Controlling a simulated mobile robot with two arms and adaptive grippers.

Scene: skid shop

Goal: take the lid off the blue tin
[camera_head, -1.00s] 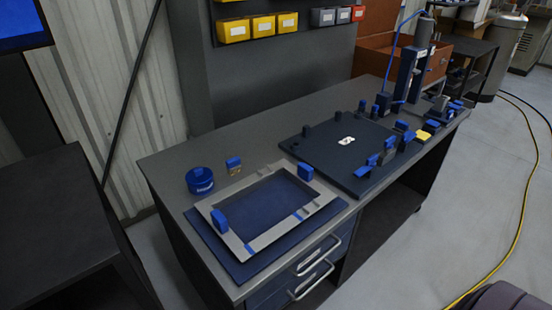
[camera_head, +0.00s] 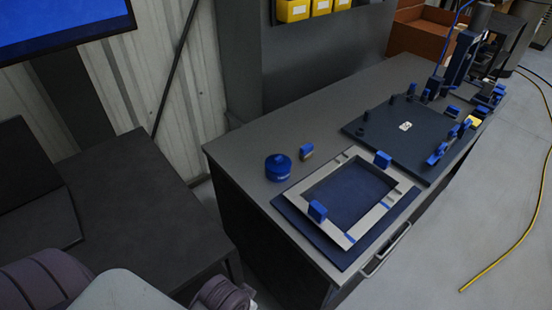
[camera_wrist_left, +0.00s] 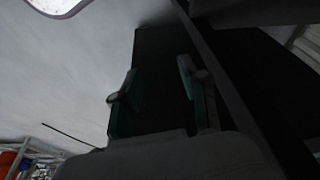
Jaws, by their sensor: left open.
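The blue tin (camera_head: 278,172) stands upright near the back left corner of the workbench in the head view. Its blue lid (camera_head: 278,160) sits on top. My left gripper (camera_wrist_left: 157,90) shows in the left wrist view with its two fingers apart and nothing between them. The tin is not visible in that wrist view, and the left gripper's fingers do not show in the head view. My right gripper is in neither view.
A grey frame (camera_head: 402,199) with blue blocks lies on a blue mat (camera_head: 291,212) right of the tin. A small blue-topped block (camera_head: 306,151) stands close behind it. A dark plate (camera_head: 380,131) lies farther right. A dark table (camera_head: 130,190) stands left.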

